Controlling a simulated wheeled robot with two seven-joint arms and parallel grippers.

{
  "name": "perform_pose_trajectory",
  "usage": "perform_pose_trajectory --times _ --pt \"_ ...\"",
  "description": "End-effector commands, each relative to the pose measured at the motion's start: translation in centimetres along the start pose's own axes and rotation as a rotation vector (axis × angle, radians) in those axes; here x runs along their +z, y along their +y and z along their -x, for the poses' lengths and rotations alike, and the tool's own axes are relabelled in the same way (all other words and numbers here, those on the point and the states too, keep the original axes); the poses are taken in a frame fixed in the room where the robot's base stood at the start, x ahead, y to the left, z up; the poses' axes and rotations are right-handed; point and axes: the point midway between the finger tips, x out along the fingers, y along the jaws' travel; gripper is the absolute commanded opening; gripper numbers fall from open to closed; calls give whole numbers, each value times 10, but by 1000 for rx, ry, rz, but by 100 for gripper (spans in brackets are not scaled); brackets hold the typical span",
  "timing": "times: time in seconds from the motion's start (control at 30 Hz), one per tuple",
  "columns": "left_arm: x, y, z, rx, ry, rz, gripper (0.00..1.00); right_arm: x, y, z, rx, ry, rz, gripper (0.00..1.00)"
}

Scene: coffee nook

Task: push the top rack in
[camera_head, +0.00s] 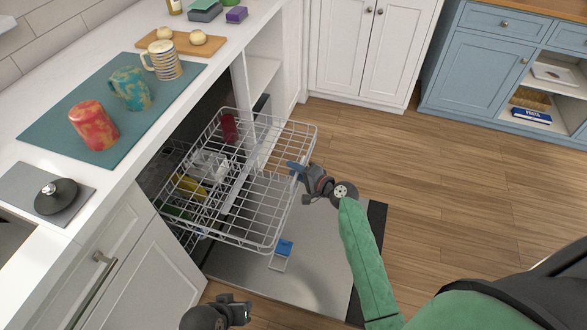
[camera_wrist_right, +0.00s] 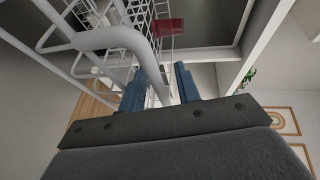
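The top rack (camera_head: 288,123) is a white wire basket, pulled out of the dishwasher under the counter and standing over the open door (camera_head: 308,285). A red item (camera_head: 229,128) sits toward its back. My right gripper (camera_head: 297,168) is at the rack's front right edge. In the right wrist view its two blue fingers (camera_wrist_right: 160,88) are apart, and the thick white rack rail (camera_wrist_right: 118,38) runs down between them; whether it touches them I cannot tell. My left gripper (camera_head: 238,309) is low at the bottom edge, away from the rack, its fingers unclear.
Yellow and green dishes (camera_head: 188,186) show through the wires below. Mugs stand on a teal mat (camera_head: 60,125) on the counter, left of the rack. White cabinets (camera_head: 372,45) and blue cabinets (camera_head: 475,60) stand behind. Wooden floor (camera_head: 440,165) is clear to the right.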

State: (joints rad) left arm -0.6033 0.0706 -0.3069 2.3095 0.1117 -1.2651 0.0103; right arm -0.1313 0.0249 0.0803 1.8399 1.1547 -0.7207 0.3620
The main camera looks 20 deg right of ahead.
Motion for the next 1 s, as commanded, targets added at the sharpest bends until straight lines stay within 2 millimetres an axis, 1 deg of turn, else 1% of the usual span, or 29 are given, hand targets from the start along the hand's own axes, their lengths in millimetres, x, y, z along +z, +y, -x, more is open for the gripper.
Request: perform_pose_trajectory --times 0.13,0.4,0.57,0.6,0.87,1.0 --pt "-2 1 6 1 0 -1 32 0 0 -8 -1 0 -1 33" --pt "-1 1 6 1 -4 0 32 0 0 -9 0 0 0 33" --pt "0 1 6 1 -5 -1 32 0 0 -8 0 0 0 1" --pt "0 1 6 1 -5 -1 32 0 0 -8 0 0 0 0" --pt "-1 1 6 0 -5 -1 32 1 0 -10 0 -1 0 0" --pt "-1 1 7 0 -9 -1 32 4 -3 -18 0 -1 1 0"
